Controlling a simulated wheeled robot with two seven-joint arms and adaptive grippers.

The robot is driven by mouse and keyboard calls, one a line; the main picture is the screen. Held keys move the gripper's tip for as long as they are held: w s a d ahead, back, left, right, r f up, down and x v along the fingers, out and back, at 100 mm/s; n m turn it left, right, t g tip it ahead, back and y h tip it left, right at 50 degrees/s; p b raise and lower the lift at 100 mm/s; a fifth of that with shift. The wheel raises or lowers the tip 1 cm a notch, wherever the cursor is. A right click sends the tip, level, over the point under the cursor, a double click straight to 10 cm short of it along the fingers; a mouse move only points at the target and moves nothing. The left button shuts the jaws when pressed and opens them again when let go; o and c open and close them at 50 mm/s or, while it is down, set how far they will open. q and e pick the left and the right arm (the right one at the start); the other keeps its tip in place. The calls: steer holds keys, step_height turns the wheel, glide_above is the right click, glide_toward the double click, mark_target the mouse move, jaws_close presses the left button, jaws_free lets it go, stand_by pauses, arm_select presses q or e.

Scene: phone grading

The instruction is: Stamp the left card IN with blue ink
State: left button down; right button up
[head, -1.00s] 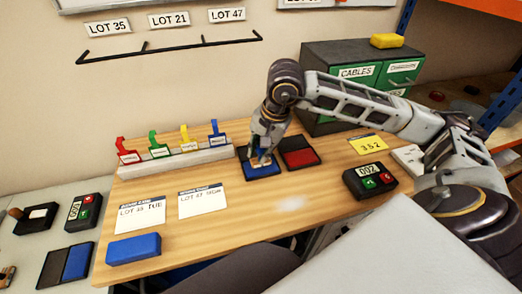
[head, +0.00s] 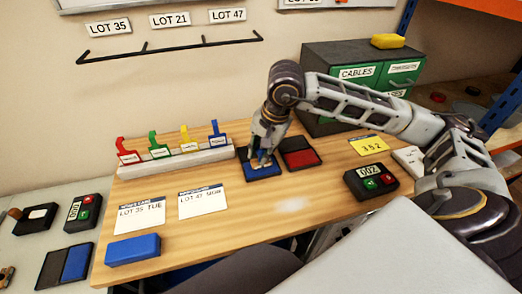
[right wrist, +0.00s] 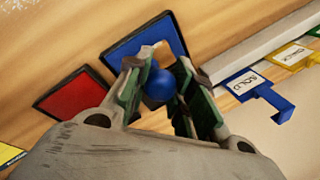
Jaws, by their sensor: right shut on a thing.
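The left card (head: 139,214), marked LOT 35 TUE, lies flat on the wooden table. The right card (head: 203,202) lies beside it. My right gripper (head: 263,160) points down over the blue ink pad (head: 249,174). It is shut on a stamp with a round blue knob (right wrist: 160,85), which sits between its fingers in the right wrist view. The stamp's underside is hidden, so I cannot tell whether it touches the pad. No marking on the stamp can be read. My left gripper is not in view.
A red ink pad (head: 301,156) sits right of the blue one. A pale rack (head: 178,160) with coloured tags stands behind the cards. A blue block (head: 133,249) lies at the front left. A counter box (head: 371,181) stands on the right. The table's front middle is clear.

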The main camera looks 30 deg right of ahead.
steer(key=shift+f+b, duration=0.5)
steer(key=shift+b, duration=0.05)
stand_by(0.9)
steer(key=shift+s+f+b, duration=0.15)
steer(key=shift+f+b, duration=0.05)
steer(key=shift+b, duration=0.2)
stand_by(2.1)
steer(key=shift+r, duration=0.1)
stand_by(0.8)
steer(key=shift+w+p+v, duration=0.15)
steer(key=shift+p+v, duration=0.3)
steer(key=shift+v, duration=0.4)
steer(key=shift+w+p+v, duration=0.2)
steer(key=shift+p+v, duration=0.25)
steer(key=shift+v, duration=0.35)
steer(key=shift+w+a+r+p, duration=0.1)
steer(key=shift+r+p, duration=0.4)
steer(key=shift+r, duration=0.45)
steer(key=shift+w+a+r+p, duration=0.1)
steer(key=shift+r+p, duration=0.35)
steer(key=shift+r, duration=0.55)
steer(key=shift+s, duration=0.1)
